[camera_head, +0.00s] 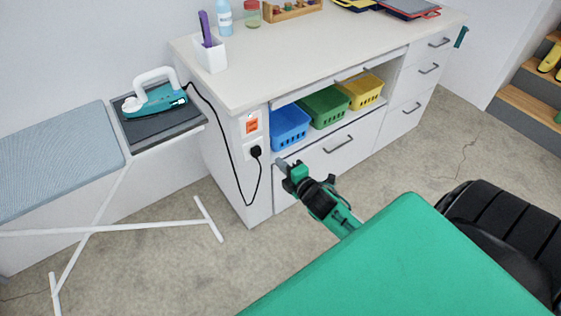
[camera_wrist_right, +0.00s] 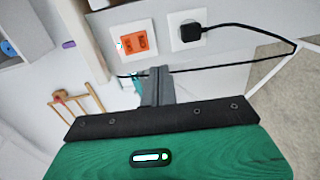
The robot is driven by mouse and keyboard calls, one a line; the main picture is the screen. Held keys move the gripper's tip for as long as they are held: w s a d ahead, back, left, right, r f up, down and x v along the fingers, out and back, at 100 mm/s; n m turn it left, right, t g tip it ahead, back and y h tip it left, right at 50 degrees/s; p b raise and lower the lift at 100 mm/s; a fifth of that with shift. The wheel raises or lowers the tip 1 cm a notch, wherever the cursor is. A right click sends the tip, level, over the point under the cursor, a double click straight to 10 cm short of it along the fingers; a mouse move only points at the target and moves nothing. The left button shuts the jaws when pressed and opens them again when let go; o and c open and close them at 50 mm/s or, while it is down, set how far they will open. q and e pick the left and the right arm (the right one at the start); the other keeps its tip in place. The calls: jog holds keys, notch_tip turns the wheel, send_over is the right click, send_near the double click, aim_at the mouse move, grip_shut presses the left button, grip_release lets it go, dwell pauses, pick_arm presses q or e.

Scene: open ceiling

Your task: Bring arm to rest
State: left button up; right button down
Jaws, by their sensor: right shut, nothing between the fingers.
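My right gripper (camera_head: 284,166) is in front of the white cabinet, near the socket end of its front. Its grey fingers are together and empty. In the right wrist view the shut fingers (camera_wrist_right: 158,86) point toward the panel with the orange switch (camera_wrist_right: 133,41) and the black plug (camera_wrist_right: 190,31). The fingers appear below these and apart from them, though the exact distance cannot be told. My left gripper is in neither view.
The white cabinet (camera_head: 290,75) holds blue (camera_head: 290,127), green (camera_head: 325,106) and yellow (camera_head: 362,91) baskets. A teal iron (camera_head: 158,99) stands on the ironing board (camera_head: 60,155) at left. Its black cord hangs near the plug (camera_head: 256,151). Bare floor lies between.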

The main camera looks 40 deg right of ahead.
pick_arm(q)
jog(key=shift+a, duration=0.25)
